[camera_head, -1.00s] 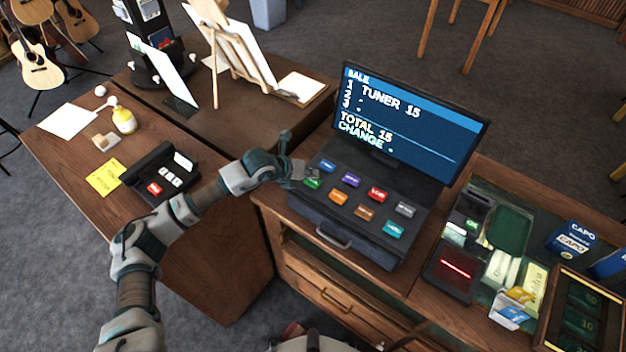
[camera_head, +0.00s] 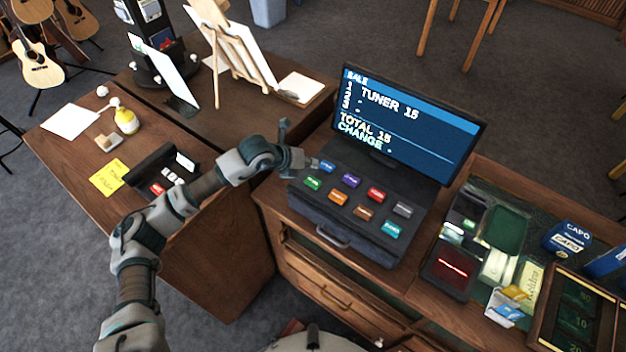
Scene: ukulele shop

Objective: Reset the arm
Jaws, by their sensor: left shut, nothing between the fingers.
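My left arm (camera_head: 165,212) comes in from the lower left and reaches up to the cash register. My left gripper (camera_head: 305,160) is shut and empty, just off the upper left corner of the register's key panel, beside the blue key (camera_head: 327,166). The cash register (camera_head: 352,200) has several coloured keys and a closed drawer with a handle. Its screen (camera_head: 408,120) reads "SALE", "TUNER 15", "TOTAL 15" and "CHANGE". My right gripper is not in view.
A small black device (camera_head: 160,178) with keys stands on the left desk under my forearm. A wooden easel (camera_head: 222,50) stands behind it. A red-lit scanner (camera_head: 452,268) and several small goods are right of the register. Guitars (camera_head: 38,65) stand at the far left.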

